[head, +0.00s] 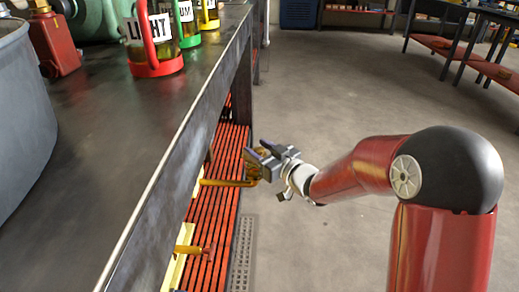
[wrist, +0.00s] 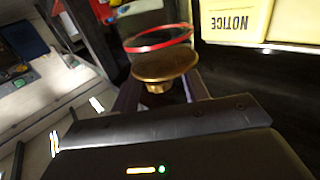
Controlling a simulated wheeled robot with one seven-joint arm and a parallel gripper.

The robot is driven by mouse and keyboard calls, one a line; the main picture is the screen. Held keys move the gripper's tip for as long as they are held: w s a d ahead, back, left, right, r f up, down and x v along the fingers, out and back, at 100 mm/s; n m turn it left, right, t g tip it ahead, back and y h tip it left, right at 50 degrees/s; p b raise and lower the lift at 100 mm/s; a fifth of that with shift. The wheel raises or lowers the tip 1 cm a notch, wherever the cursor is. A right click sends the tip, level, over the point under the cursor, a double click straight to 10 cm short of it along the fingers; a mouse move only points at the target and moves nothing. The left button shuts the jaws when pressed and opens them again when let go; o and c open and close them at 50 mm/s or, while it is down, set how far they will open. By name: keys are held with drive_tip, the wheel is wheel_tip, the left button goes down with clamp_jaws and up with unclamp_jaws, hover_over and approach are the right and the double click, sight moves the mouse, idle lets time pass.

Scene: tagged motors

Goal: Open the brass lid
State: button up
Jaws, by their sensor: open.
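The brass lid (wrist: 165,64) shows in the wrist view as a round, domed disc with a small knob, close in front of my gripper (wrist: 160,92). Its knob lies between the two spread fingers; I cannot tell whether they touch it. A clear container with a red ring (wrist: 158,40) is directly beyond the lid, and the lid appears to be against it. In the head view my gripper (head: 258,153) is open beside the bench's lower level, with a brass-coloured piece (head: 252,170) at its fingers. The fingers partly hide that piece.
A dark metal bench (head: 110,150) runs along the left, with a red slatted shelf (head: 228,150) below. Labelled jugs (head: 155,45) stand on top. A brass handle (head: 190,249) sticks out lower down. Yellow NOTICE bins (wrist: 235,22) show in the wrist view.

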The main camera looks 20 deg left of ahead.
sight(243, 154)
clamp_jaws()
drive_tip(key=shift+r, duration=0.15)
drive_tip(key=shift+s+a+r+n+g+h+p, duration=0.1)
drive_tip(key=shift+a+r+n+g+h+p, duration=0.2)
drive_tip(key=shift+r+n+h+p, duration=0.65)
drive_tip(key=n+h+p, duration=0.1)
drive_tip(key=a+h+p, duration=0.1)
drive_tip(key=p, duration=0.1)
drive_tip(key=shift+s+a+r+n+g, duration=0.1)
drive_tip(key=shift+s+r+n+g, duration=0.1)
drive_tip(key=shift+n+g, duration=0.15)
drive_tip(key=n+h, duration=0.1)
drive_tip(key=a+h+p, duration=0.1)
drive_tip(key=h, duration=0.1)
drive_tip(key=shift+s+a+r+n, duration=0.1)
drive_tip(key=shift+a+r+n, duration=0.15)
drive_tip(key=shift+n, duration=0.15)
drive_tip(key=shift+s+a+n+h+b, duration=0.2)
drive_tip(key=shift+a+n+h+b, duration=0.35)
drive_tip(key=shift+h, duration=0.4)
drive_tip(key=shift+s+a+f+n+h+b, duration=0.1)
drive_tip(key=shift+a+n+h+b, duration=0.6)
drive_tip(key=shift+h, duration=0.5)
